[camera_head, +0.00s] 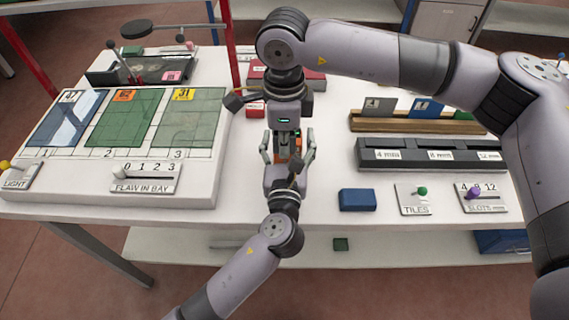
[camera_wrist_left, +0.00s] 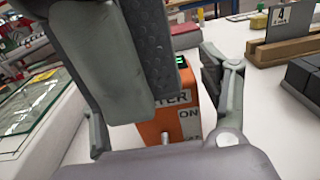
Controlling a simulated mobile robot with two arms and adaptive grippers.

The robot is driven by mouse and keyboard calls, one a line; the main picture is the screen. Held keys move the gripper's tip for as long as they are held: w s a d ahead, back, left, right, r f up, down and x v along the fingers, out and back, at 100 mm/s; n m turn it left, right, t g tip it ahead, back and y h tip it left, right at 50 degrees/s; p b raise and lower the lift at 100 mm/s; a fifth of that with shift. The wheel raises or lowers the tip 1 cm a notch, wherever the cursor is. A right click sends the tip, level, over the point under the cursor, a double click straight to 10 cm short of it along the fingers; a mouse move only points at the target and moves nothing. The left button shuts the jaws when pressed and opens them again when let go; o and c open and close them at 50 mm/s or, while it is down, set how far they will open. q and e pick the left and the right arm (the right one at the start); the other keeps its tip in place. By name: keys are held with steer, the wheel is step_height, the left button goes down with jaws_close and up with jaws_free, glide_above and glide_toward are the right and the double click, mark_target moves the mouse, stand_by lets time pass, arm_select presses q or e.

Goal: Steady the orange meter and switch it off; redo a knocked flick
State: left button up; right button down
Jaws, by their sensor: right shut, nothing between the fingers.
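The orange meter (camera_head: 296,157) stands upright on the white table, mostly covered by my grippers in the head view. In the left wrist view the meter (camera_wrist_left: 178,125) shows a lit green display, part of its name, an ON label and a small pale switch lever near its lower front. My left gripper (camera_head: 288,152) is open, with one finger on each side of the meter; a gap shows beside the right finger. My right gripper (camera_head: 287,136) is shut and empty, pointing down at the meter from above. Its dark finger hides part of the meter in the left wrist view.
A glass rack (camera_head: 108,180) with numbered bays and a flaw-in-bay selector stands at left. At right are a blue block (camera_head: 357,200), a TILES switch plate (camera_head: 413,207), a SLOTS plate (camera_head: 490,206) and a dark slotted block (camera_head: 420,146). Table between is clear.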

arm_select(q)
steer(key=shift+o, duration=0.3)
steer(key=s, duration=1.2)
steer(key=shift+a, duration=0.25)
